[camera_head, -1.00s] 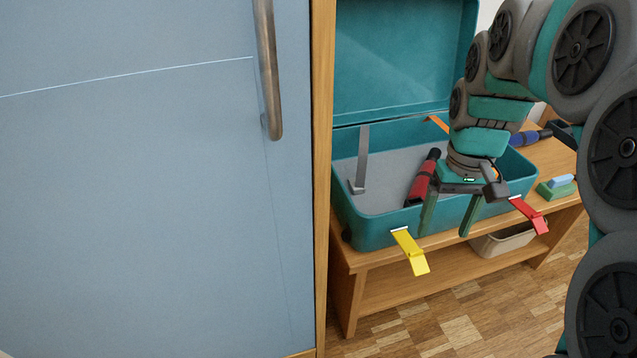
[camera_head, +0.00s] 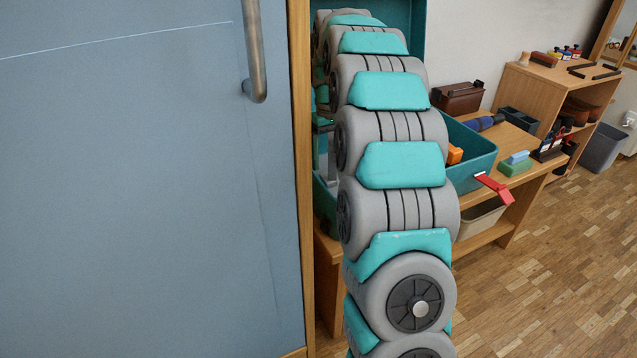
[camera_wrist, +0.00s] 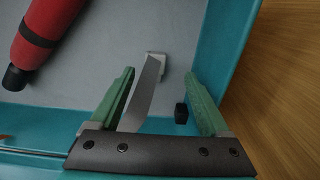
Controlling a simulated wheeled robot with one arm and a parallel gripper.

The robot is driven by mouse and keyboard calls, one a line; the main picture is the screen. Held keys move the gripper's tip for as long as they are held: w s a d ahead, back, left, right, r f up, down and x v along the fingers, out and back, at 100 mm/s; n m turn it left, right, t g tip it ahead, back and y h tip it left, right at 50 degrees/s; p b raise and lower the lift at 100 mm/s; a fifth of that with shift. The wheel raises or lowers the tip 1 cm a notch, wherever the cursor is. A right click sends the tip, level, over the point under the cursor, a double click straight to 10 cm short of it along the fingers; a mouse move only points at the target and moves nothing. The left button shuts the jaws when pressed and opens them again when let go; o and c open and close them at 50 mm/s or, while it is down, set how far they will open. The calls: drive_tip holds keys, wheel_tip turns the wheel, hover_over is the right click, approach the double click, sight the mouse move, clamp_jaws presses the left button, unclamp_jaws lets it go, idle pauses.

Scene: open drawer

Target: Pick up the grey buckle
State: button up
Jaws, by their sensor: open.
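The grey buckle (camera_wrist: 145,90) looks like a long, flat grey strip with a small foot at its far end, inside the teal case. In the wrist view it lies between the fingers of my gripper (camera_wrist: 160,75), nearer the left one. The fingers are apart, and I cannot tell whether either touches it. In the head view only a bit of the grey strip (camera_head: 332,166) shows beside my arm. My arm hides most of the case there, and the gripper is largely covered.
The teal case (camera_wrist: 222,45) has a red and black cylinder (camera_wrist: 45,35) inside. A small black block (camera_wrist: 181,113) is beside the right finger. A blue cabinet door (camera_head: 150,180) stands close on the left.

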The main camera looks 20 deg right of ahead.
sight(331, 180)
drive_tip(key=f, duration=0.6)
drive_tip(key=shift+d+f, duration=0.35)
drive_tip(key=shift+d, duration=0.05)
clamp_jaws()
